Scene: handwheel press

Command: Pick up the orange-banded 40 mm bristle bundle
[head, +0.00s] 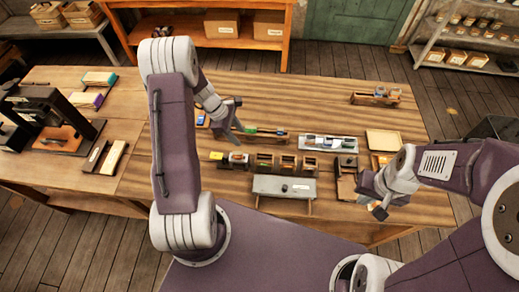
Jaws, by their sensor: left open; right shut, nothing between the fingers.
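A row of small dark wooden bins (265,162) stands near the middle of the table. A small light piece with a reddish-orange part (238,157) sits in a left bin; it may be the orange-banded bristle bundle, but it is too small to be sure. My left gripper (233,130) is open and empty, above the table just behind that bin and apart from the piece.
A grey-topped block (284,187) stands in front of the bins. A green-handled tool (265,132) and a pale tray (328,143) lie behind them. A wooden caddy (375,98) is at the back right. A black press (47,110) stands at left. The back middle is clear.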

